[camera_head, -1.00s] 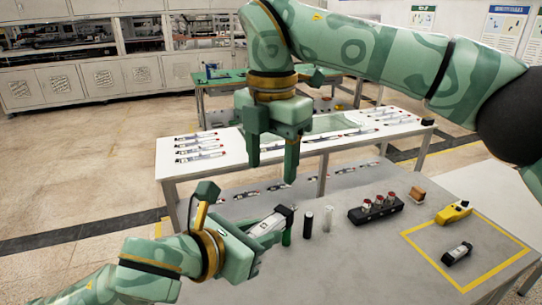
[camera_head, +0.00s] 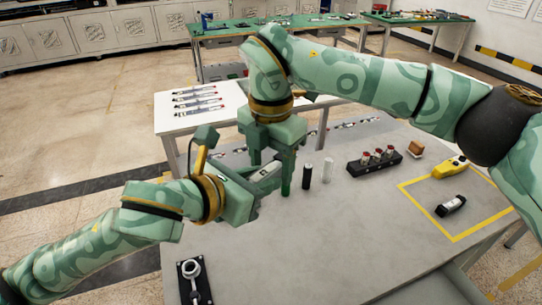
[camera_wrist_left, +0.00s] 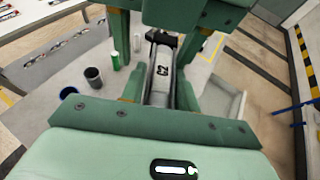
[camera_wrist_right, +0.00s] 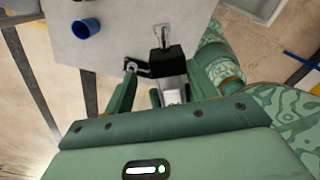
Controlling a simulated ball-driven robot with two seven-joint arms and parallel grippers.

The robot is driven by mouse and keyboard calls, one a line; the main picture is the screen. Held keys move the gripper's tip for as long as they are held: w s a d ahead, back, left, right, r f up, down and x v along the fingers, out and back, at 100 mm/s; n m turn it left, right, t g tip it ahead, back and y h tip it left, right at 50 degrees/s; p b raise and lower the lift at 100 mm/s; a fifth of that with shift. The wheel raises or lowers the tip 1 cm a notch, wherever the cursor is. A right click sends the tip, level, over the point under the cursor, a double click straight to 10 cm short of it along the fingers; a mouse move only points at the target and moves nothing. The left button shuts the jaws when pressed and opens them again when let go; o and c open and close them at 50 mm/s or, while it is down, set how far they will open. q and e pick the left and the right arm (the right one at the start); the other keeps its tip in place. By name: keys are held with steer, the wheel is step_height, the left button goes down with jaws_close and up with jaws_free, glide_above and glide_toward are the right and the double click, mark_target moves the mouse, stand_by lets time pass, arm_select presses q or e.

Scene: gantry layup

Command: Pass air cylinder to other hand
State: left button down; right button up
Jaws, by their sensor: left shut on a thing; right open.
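The air cylinder (camera_head: 267,171) has a silver body with black end blocks. In the left wrist view its body (camera_wrist_left: 162,72) is marked "C2". My left gripper (camera_head: 258,180) is shut on it and holds it above the grey table. My right gripper (camera_head: 271,172) is open and points down over it, a finger on either side. In the right wrist view the black end block (camera_wrist_right: 163,62) and a silver rod end show between the open fingers. Whether the right fingers touch the cylinder cannot be told. Part of the body is hidden by the grippers.
A black cylinder (camera_head: 307,176) and a pale one (camera_head: 328,170) stand right of the grippers. Behind them is a black block with red-topped parts (camera_head: 375,160). A black fixture with a metal ring (camera_head: 195,281) sits at the front left. The front middle of the table is clear.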

arm_select(q)
steer(key=shift+s+d, duration=0.1)
arm_select(e)
jaws_close()
arm_select(q)
steer(key=c, duration=0.9)
jaws_free()
steer(key=shift+c, duration=0.2)
arm_select(e)
steer(key=shift+a+r, duration=0.1)
